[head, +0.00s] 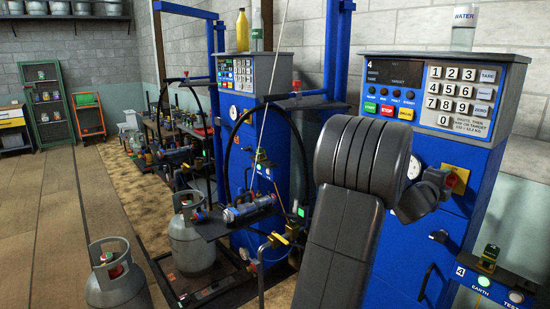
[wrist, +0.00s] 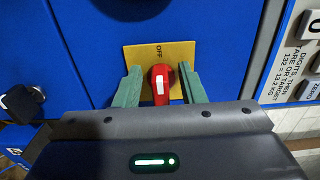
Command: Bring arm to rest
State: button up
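My gripper (wrist: 160,69) has two green fingers, seen in the wrist view. They stand apart on either side of a red knob (wrist: 160,90), with yellow plate showing in the gaps. The knob has a white mark and sits on a yellow plate (wrist: 210,56) reading OFF, on a blue cabinet front. In the head view my dark grey arm reaches to the right-hand blue scale cabinet (head: 480,160), and the yellow plate (head: 461,177) shows just past my wrist. The fingers are hidden there.
A keypad panel (head: 465,100) tops the cabinet, with a WATER bottle (head: 464,28) on it. A black handle (head: 425,282) and a small EARTH/TEST box (head: 497,288) are lower. Grey gas cylinders (head: 192,245) stand left. Open floor (head: 50,210) lies far left.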

jog(key=b+v, duration=0.3)
jog(key=v, duration=1.1)
jog(key=p+x, duration=0.3)
jog(key=x, duration=1.1)
jog(key=shift+w+d, duration=0.1)
jog(key=shift+d, duration=0.05)
jog(key=shift+f+m, duration=0.1)
jog(key=shift+m, duration=0.4)
jog(key=shift+r+m+b, duration=0.25)
jog(key=shift+m+b, duration=0.1)
jog(key=shift+m, duration=1.45)
jog(key=shift+s+r+m, duration=0.15)
jog(key=shift+m, duration=0.85)
jog(key=shift+s+r+m, duration=0.1)
jog(key=shift+r+m, duration=0.05)
jog(key=shift+m, duration=0.85)
